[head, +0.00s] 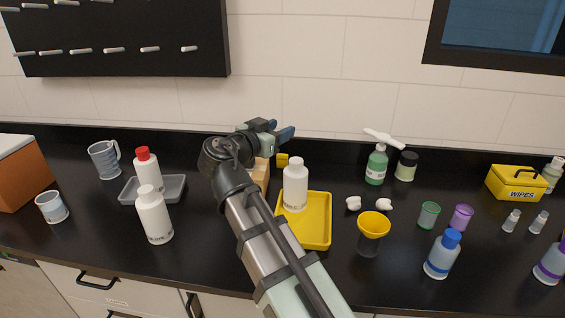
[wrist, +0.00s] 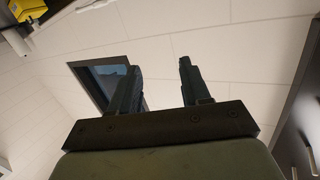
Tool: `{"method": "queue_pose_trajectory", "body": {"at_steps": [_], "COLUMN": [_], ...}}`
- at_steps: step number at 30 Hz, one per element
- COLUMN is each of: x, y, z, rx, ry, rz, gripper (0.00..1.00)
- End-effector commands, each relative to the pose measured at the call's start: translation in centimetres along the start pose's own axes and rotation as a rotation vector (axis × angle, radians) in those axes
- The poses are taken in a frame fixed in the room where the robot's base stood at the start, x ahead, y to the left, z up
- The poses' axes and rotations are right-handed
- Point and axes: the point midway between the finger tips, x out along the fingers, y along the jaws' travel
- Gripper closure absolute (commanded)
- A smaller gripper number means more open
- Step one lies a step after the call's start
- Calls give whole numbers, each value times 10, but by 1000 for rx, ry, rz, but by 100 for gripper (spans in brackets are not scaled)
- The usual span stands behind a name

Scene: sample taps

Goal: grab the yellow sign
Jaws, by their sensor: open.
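A small yellow piece (head: 283,160) shows at the back of the counter in the head view, just right of my arm. It may be the yellow sign, but it is small, partly hidden, and I cannot make out any marking on it. My gripper (head: 287,133) is above and close to this piece, pointing right, with nothing held. In the wrist view my gripper (wrist: 158,68) has its two fingers apart, with only wall and window between them. The small yellow piece does not clearly show in that view.
A yellow tray (head: 318,240) with a white bottle (head: 295,185) stands right of my arm. A wooden block (head: 262,176) is partly hidden behind the arm. A yellow funnel (head: 373,226), a green bottle (head: 377,166) and a yellow wipes box (head: 514,184) are further right.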

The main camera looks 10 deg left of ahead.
Motion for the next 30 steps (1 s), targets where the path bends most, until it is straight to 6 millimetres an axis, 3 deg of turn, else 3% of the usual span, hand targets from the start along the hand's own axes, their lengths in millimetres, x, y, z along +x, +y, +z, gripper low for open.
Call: {"method": "queue_pose_trajectory", "body": {"at_steps": [1, 8, 18, 22, 30], "x": [13, 63, 164, 191, 226], "y": [-12, -40, -105, -125, -147], "z": [0, 13, 24, 19, -1], "rx": [35, 220, 603, 710, 819], "ry": [-40, -252, -733, -901, -1117], "rz": [21, 133, 464, 596, 776], "gripper": [53, 53, 53, 53, 53]}}
